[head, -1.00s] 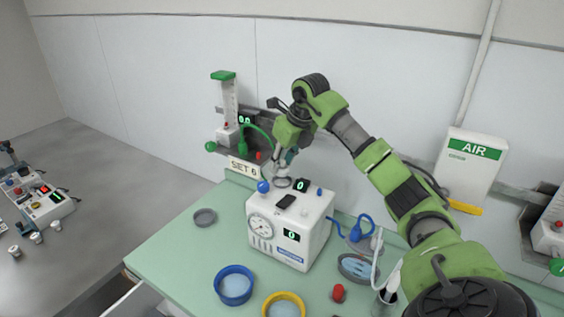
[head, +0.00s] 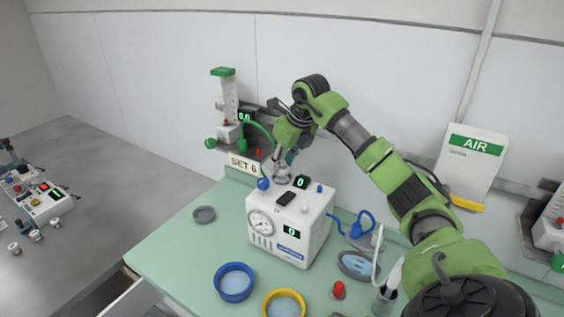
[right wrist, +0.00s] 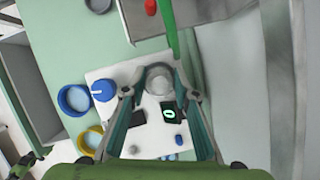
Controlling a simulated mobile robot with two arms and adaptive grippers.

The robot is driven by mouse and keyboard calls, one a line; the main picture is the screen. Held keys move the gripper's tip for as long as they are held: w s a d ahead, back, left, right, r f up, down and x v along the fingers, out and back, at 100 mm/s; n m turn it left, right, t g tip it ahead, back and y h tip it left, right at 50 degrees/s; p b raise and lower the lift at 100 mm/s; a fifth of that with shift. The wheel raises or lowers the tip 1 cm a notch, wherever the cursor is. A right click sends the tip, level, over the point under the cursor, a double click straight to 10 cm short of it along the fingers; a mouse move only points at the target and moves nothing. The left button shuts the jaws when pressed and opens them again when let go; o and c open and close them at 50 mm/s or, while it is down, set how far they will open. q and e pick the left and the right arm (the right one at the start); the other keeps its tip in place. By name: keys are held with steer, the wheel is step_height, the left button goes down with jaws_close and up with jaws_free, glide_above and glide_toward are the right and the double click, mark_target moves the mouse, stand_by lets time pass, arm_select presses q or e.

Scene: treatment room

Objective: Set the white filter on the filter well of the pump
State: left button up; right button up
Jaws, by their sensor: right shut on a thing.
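My right gripper (head: 283,168) points down over the back left of the white pump (head: 318,228). It is shut on a pale round piece (head: 281,179), which I take to be the white filter. In the right wrist view, this piece (right wrist: 158,77) sits between the two fingertips (right wrist: 160,92), over the pump top (right wrist: 135,75). The filter well under it is hidden, so I cannot tell whether the piece touches it. A blue knob (head: 264,184) is just left of the gripper. My left gripper does not show clearly.
A blue bowl (head: 234,284), a yellow bowl (head: 285,306), a grey lid (head: 204,215) and a red stopper (head: 338,290) are on the green table (head: 180,262). A flowmeter (head: 229,98) with a green tube stands behind the pump. The table's left part is mostly clear.

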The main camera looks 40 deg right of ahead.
steer(key=shift+f+b, duration=0.5)
steer(key=shift+f, duration=0.45)
stand_by(0.4)
stand_by(0.6)
steer(key=o, duration=1)
steer(key=shift+r, duration=0.1)
steer(key=shift+r+p, duration=3.2)
steer(key=shift+r, duration=0.25)
steer(key=shift+f, duration=0.1)
